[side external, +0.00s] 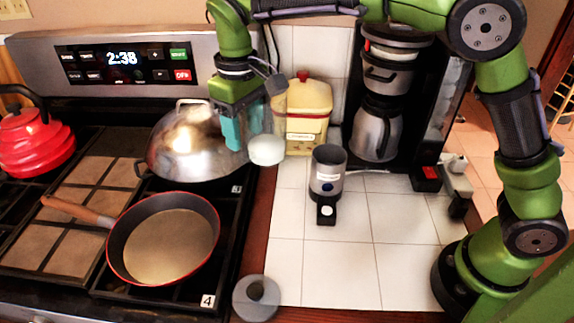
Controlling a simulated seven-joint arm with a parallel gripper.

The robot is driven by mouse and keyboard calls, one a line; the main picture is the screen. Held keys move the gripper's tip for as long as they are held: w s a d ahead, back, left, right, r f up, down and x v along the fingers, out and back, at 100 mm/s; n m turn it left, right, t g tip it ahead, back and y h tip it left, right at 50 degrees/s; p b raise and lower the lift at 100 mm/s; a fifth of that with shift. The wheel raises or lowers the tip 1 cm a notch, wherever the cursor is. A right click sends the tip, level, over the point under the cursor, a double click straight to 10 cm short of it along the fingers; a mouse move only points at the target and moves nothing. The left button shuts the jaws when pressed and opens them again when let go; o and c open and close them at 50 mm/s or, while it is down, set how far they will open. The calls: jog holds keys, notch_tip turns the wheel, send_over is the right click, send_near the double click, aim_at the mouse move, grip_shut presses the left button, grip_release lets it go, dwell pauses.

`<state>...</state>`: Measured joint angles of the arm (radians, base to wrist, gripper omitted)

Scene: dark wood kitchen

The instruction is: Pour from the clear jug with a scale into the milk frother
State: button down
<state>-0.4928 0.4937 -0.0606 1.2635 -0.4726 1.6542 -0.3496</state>
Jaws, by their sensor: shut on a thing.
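My gripper (242,128), with teal fingers, is shut on the clear jug with a scale (266,150). The jug is held in the air between the domed pan and the yellow canister. It shows as a pale, whitish rounded shape beside the fingers; its scale and contents cannot be made out, nor its exact tilt. The milk frother (328,175) is a grey cup on a small dark base with a white round button. It stands upright on the white tiled counter, to the right of and a little lower in the picture than the jug.
A yellow canister (304,118) with a red knob stands behind the frother. A coffee maker (378,120) is at the back right. A domed metal pan (185,145), a frying pan (165,245) and a red kettle (35,140) sit on the stove. The front tiles are clear.

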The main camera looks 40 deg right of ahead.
jog(key=w+f+m, duration=0.2)
jog(key=w+m, duration=0.4)
jog(key=m, duration=0.4)
jog(key=shift+w+a, duration=0.35)
jog(key=shift+d+r, duration=0.1)
jog(key=shift+d, duration=0.05)
